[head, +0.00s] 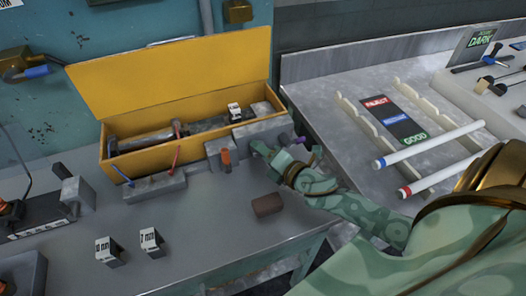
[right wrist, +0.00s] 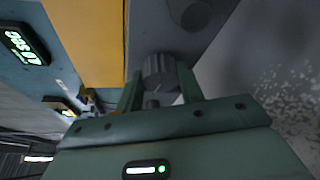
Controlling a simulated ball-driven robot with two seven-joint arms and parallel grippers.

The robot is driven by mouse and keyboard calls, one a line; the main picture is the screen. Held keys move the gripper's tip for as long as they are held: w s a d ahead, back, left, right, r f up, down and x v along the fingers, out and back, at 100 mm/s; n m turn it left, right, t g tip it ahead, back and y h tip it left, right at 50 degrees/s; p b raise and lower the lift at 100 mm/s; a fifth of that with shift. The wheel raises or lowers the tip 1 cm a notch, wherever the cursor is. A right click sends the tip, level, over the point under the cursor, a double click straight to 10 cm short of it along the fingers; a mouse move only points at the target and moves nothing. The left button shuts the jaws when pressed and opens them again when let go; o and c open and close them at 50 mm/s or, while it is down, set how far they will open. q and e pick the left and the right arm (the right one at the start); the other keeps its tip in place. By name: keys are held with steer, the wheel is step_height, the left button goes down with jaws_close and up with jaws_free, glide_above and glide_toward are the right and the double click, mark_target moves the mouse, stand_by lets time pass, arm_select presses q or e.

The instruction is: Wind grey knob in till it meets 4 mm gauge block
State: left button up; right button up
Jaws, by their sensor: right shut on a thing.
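The grey knob (right wrist: 158,72) shows in the right wrist view, ribbed and round, on a grey body (right wrist: 190,30). My right gripper (right wrist: 160,90) is shut on it, one finger on each side. In the head view the right gripper (head: 262,150) is at the right end of a grey block-like fixture (head: 225,150) in front of the yellow box; the knob is hidden there. A white-labelled block (head: 234,110) shows behind the fixture. Two more labelled blocks (head: 108,251) (head: 150,241) stand at the bench front. I cannot tell which is 4 mm, nor see any gap. My left gripper is not in view.
The open yellow box (head: 180,150) holds tools. A grey holder (head: 155,187) with red and blue tools and a brown block (head: 267,205) are on the bench. To the right, a rack (head: 385,130) bears white tubes.

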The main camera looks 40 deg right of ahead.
steer(key=o, duration=1)
steer(key=v, duration=1.6)
steer(key=shift+s+f, duration=0.1)
steer(key=shift+s, duration=0.15)
